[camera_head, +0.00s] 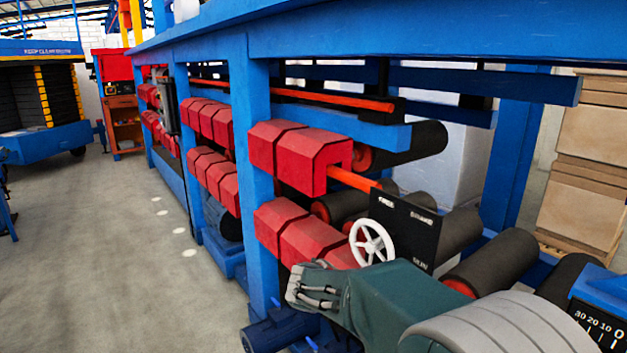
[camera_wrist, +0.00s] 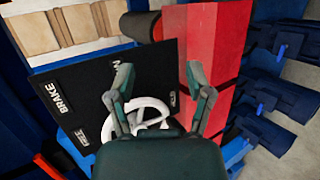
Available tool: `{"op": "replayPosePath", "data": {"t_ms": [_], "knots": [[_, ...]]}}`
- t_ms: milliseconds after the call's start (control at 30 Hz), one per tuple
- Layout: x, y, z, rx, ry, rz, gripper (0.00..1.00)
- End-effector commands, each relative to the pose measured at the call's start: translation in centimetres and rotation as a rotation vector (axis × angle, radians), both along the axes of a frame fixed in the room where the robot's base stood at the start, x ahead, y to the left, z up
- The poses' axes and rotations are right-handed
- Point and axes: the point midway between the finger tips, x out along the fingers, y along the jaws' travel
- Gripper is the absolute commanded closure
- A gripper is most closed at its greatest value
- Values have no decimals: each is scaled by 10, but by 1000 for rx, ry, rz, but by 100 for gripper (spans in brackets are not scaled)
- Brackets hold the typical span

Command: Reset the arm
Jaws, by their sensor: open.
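My gripper (camera_head: 312,288) is open and empty, low in the head view, in front of the machine and below left of the white handwheel (camera_head: 372,243). The handwheel stands at a black panel (camera_head: 412,225) with white lettering. In the wrist view my gripper's fingers (camera_wrist: 158,78) are spread apart. The handwheel (camera_wrist: 150,106) shows beyond and between them, partly hidden by the gripper body. The black panel (camera_wrist: 90,90) lies to the left there, with the word BRAKE readable. I see no finger touching the wheel.
The blue frame post (camera_head: 260,180) and red angular blocks (camera_head: 300,150) stand close to my gripper. Dark rollers (camera_head: 492,262) lie to the right. A blue beam (camera_head: 400,35) crosses overhead. Grey floor (camera_head: 120,240) is open at the left.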

Motion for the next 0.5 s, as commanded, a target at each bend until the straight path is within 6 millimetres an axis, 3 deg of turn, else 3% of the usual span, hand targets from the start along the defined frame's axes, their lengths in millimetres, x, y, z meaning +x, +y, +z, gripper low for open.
{"op": "replayPosePath", "data": {"t_ms": [200,500], "knots": [[-68,-28,15,262,13,-90,33],[-153,-35,22,626,-46,-149,33]]}}
